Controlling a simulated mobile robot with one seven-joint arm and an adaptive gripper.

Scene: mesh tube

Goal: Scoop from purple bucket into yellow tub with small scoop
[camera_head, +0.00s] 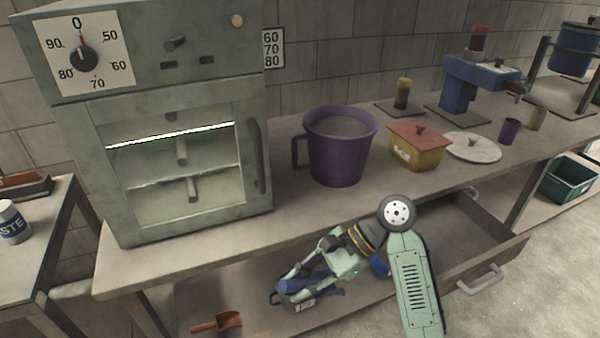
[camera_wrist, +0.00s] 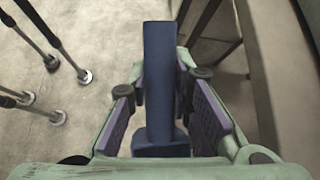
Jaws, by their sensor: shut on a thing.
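The purple bucket (camera_head: 336,160) stands upright on the bench, its handle to the left, with grey material inside. The yellow tub (camera_head: 418,157) stands to its right with a red lid (camera_head: 419,132) on top. My gripper (camera_head: 300,287) is low in front of the bench, below the bucket and apart from it. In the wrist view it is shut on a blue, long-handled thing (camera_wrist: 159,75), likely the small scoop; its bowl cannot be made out. An orange-red scoop (camera_head: 229,320) lies on the lower shelf at left.
A grey oven (camera_head: 180,225) stands left of the bucket. An open drawer (camera_head: 480,270) juts out right of my arm. A round pale lid (camera_head: 473,149), a purple cup (camera_head: 510,130) and a blue machine (camera_head: 458,96) stand further right. The bench front before the bucket is clear.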

